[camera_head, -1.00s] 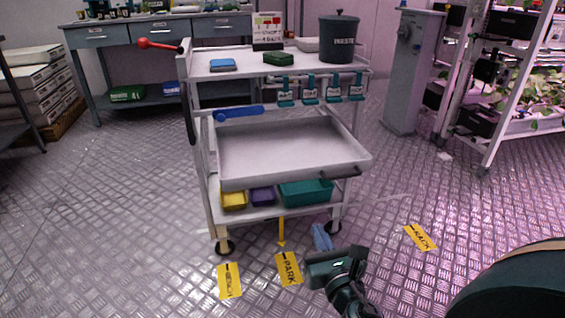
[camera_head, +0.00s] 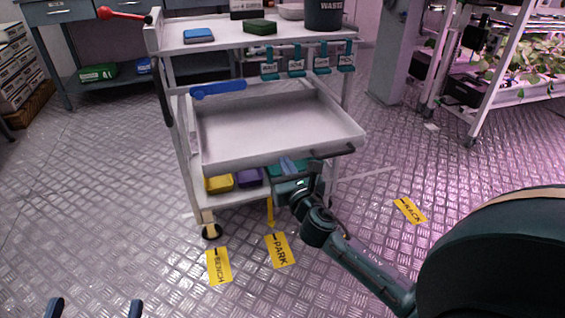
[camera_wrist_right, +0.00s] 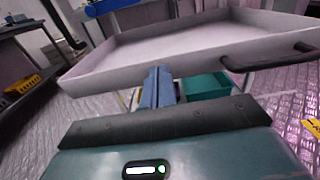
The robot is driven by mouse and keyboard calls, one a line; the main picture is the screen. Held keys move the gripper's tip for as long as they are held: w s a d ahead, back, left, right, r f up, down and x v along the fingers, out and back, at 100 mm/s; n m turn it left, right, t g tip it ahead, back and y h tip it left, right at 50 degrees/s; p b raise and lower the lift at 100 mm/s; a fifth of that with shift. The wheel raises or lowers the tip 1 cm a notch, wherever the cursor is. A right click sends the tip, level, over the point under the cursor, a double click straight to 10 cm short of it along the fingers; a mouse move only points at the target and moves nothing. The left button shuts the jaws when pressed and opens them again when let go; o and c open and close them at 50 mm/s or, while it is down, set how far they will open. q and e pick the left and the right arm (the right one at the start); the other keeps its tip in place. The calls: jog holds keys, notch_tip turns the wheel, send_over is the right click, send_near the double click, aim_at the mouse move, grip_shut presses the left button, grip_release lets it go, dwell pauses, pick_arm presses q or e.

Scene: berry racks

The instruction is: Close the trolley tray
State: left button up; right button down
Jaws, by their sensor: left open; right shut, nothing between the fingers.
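The trolley tray (camera_head: 225,155) is a white shallow drawer, pulled out toward me from the trolley (camera_head: 180,150). A dark bar handle (camera_head: 334,153) is on the right part of its front wall. My right gripper (camera_head: 287,163) is shut and empty, just below and in front of the tray's front edge, left of the handle. In the right wrist view its blue fingers (camera_wrist_right: 157,85) overlap the tray's front wall (camera_wrist_right: 110,77); I cannot tell if they touch it. My left gripper (camera_head: 95,306) is open and empty at the bottom left, only its blue fingertips showing.
Yellow (camera_head: 219,183), purple and teal bins stand on the lower shelf. A red-knobbed lever (camera_head: 122,14) sticks out at the top left. The floor in front is clear apart from yellow labels (camera_head: 280,250).

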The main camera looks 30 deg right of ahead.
jog(key=shift+x, duration=1.45)
